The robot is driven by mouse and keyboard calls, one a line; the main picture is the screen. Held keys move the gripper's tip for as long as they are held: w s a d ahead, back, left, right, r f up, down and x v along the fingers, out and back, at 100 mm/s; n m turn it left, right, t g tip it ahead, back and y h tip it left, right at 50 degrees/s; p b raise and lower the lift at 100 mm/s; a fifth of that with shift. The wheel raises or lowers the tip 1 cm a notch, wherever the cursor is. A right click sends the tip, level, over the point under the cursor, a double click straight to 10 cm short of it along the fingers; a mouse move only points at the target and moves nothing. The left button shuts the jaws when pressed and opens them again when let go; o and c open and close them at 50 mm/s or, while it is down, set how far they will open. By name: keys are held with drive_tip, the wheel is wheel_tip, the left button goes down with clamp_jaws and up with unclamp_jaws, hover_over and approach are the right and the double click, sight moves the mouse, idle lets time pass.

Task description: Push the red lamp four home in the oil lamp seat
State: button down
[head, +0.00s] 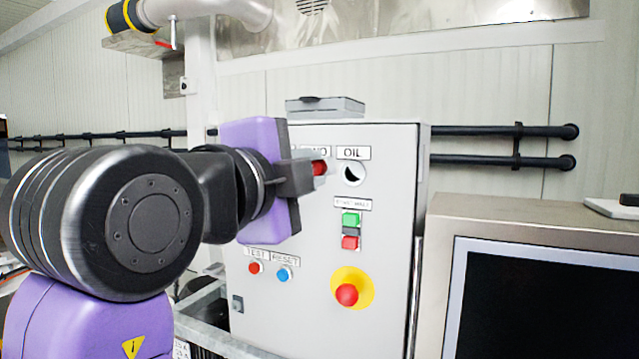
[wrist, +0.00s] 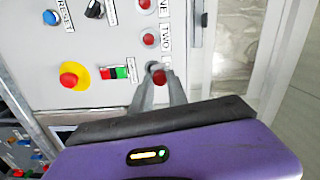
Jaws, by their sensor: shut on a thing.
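My gripper (wrist: 156,90) is shut on a red lamp (wrist: 158,77), which sits between the fingertips in the wrist view. In the head view my gripper (head: 306,172) is in front of the panel, just left of the oil lamp seat (head: 352,173). That seat is a round white-rimmed hole with a dark inside, under the OIL label (head: 352,153). A red lamp shows at the fingertips (head: 319,168). In the wrist view the seat (wrist: 152,66) is partly behind the lamp. The lamp looks apart from the seat; the exact gap cannot be told.
The grey panel has other red lamps (wrist: 148,39), green and red buttons (head: 351,230), a red emergency button on yellow (head: 347,294), and test and reset buttons (head: 268,270). A screen cabinet (head: 540,215) stands right. A grey box (head: 325,106) sits on top.

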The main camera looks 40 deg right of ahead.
drive_tip(key=shift+s+d+f+m+g, duration=0.2)
drive_tip(key=shift+s+d+f+m, duration=0.1)
drive_tip(key=shift+f+m, duration=0.25)
drive_tip(key=shift+s+d+f+m+g, duration=0.15)
drive_tip(key=shift+s+f+m+g, duration=0.1)
drive_tip(key=shift+f+m, duration=0.25)
drive_tip(key=shift+r, duration=0.1)
drive_tip(key=shift+b+x, duration=0.9)
drive_tip(key=shift+x, duration=1.7)
drive_tip(key=shift+b, duration=0.85)
drive_tip(key=shift+x, duration=1.75)
drive_tip(key=c, duration=1.2)
unclamp_jaws()
drive_tip(key=shift+r, duration=0.1)
